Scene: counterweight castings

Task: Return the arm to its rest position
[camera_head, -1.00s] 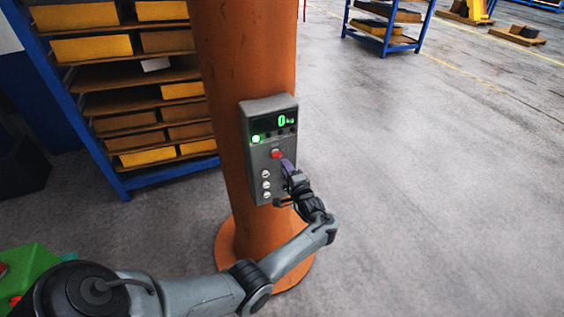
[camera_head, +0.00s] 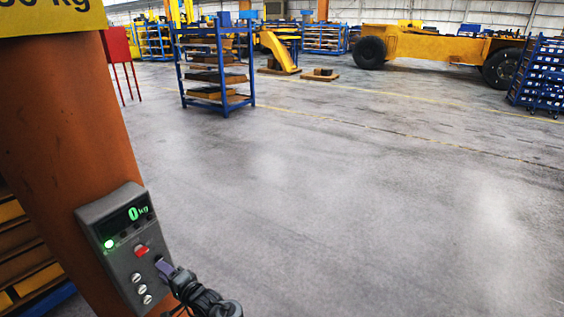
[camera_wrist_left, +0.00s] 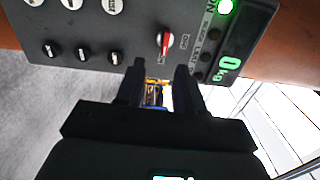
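My left gripper (camera_head: 166,268) is at the lower left of the head view, in front of the lower right part of a grey control box (camera_head: 104,232). In the left wrist view its two dark fingers (camera_wrist_left: 158,72) stand apart with nothing between them but background. Their tips are close to the box edge below the red switch (camera_wrist_left: 165,41); I cannot tell whether they touch the box. The box display (camera_head: 138,213) reads 0 kg, and a green lamp (camera_head: 109,244) is lit. Most of my left arm is out of view. My right gripper is not in view.
The box is fixed to an orange column (camera_head: 60,130). Shelves with yellow bins (camera_head: 35,284) stand behind it at the left. A blue rack (camera_head: 216,78) and a yellow wheeled vehicle (camera_head: 440,47) stand farther back. The grey floor (camera_head: 350,200) at the right is clear.

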